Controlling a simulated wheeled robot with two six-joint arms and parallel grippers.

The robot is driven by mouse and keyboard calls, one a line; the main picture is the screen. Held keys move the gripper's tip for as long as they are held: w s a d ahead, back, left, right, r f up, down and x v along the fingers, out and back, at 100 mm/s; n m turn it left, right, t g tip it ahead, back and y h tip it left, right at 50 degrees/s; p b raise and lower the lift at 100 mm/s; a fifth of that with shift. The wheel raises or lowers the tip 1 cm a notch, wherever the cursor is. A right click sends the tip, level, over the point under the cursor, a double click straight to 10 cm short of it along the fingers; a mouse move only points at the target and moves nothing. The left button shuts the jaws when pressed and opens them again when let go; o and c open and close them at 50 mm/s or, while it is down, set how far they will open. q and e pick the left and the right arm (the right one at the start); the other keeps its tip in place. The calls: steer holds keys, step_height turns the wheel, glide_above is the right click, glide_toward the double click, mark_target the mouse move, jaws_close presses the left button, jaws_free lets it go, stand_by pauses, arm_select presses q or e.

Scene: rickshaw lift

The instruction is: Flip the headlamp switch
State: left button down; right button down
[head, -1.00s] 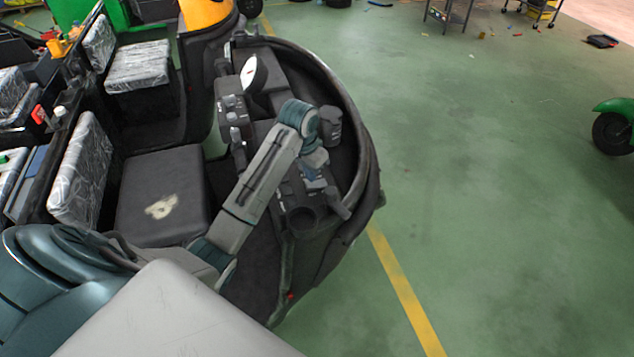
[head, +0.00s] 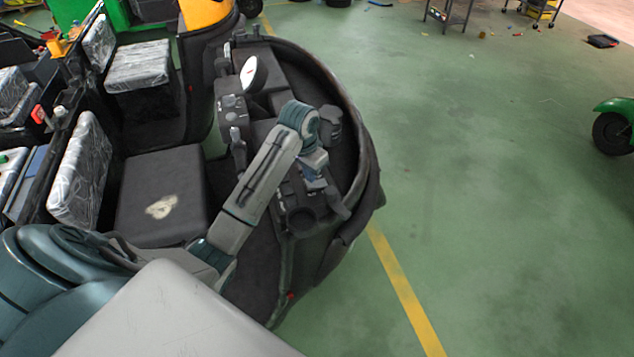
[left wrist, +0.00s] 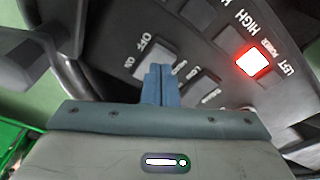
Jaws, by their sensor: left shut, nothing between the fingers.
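The dashboard switch panel (left wrist: 215,40) fills the upper part of the left wrist view. A grey rocker switch (left wrist: 156,47) beside the words OFF and ON lies just beyond my fingertips. A second dark switch (left wrist: 204,90) is to the right of the fingers. No headlamp label can be read, and some lettering is hidden behind the fingers. My left gripper (left wrist: 157,72) is shut and empty, its tips at or very near the lower edge of the OFF/ON switch; contact cannot be told. In the head view, my left gripper (head: 316,180) is low over the dashboard, partly hidden by its wrist.
A square red light (left wrist: 252,62) glows on the panel near HIGH and LEFT. A dark lever (left wrist: 32,38) stands at the left. The rickshaw's front shell (head: 362,150) curves around the dashboard, and a black seat (head: 160,195) is to its left. Open green floor lies to the right.

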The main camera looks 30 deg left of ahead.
arm_select(q)
steer(key=shift+f, duration=0.5)
steer(key=shift+f, duration=0.2)
stand_by(0.5)
steer(key=shift+s, duration=0.1)
